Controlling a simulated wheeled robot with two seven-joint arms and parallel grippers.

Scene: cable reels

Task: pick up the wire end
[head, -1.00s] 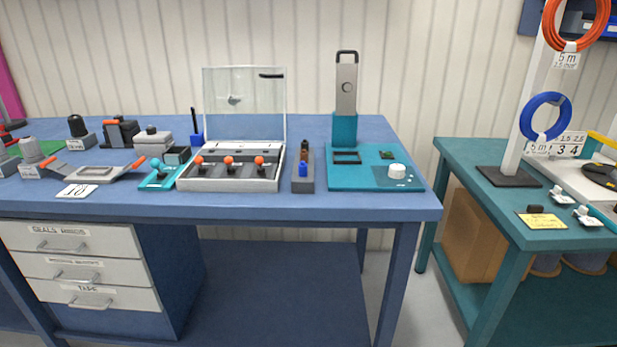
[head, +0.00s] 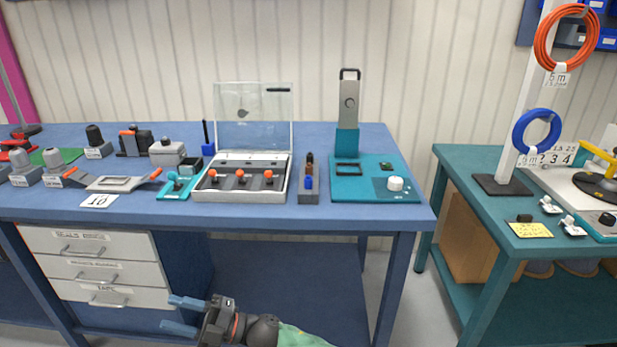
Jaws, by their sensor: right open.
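I cannot pick out a loose wire end in the head view. Wire shows as an orange coil (head: 566,38) and a blue coil (head: 536,131), both hung on a white post at the right, each with a "5 m" tag. My right gripper (head: 176,314) is at the bottom, in front of the blue bench and below its top. Its two blue fingers point left, are spread apart and have nothing between them. It is far from the coils. My left gripper is not in view.
The blue bench (head: 340,222) carries a grey tray with orange-knobbed levers (head: 240,196), a teal fixture (head: 376,196) and several small tools. The teal table (head: 470,160) at right carries the post's base, a yellow note and a turntable (head: 598,186). A floor gap separates the tables.

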